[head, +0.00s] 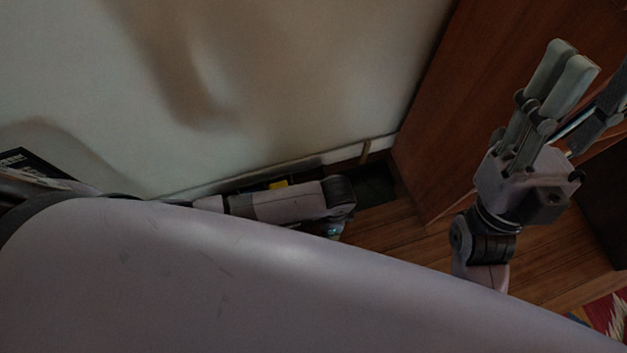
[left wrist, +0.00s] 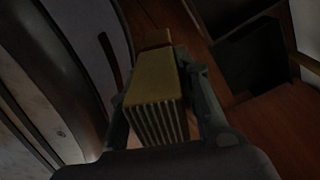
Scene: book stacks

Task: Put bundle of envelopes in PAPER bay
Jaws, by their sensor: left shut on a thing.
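The bundle of envelopes (left wrist: 157,92) is a tan-yellow block with ridged pale edges facing the camera in the left wrist view. My left gripper (left wrist: 155,75) is shut on it, with a finger on each side. The left gripper cannot be made out in the head view. My right gripper (head: 560,75) stands raised at the right of the head view, its fingers together and nothing seen between them. I cannot make out a PAPER bay label in either view.
A reddish wooden panel (head: 490,75) stands behind the right gripper, above a wood floor (head: 400,228). A pale wall (head: 300,70) fills the upper left. In the left wrist view, a dark box-like recess (left wrist: 252,58) lies right of the bundle.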

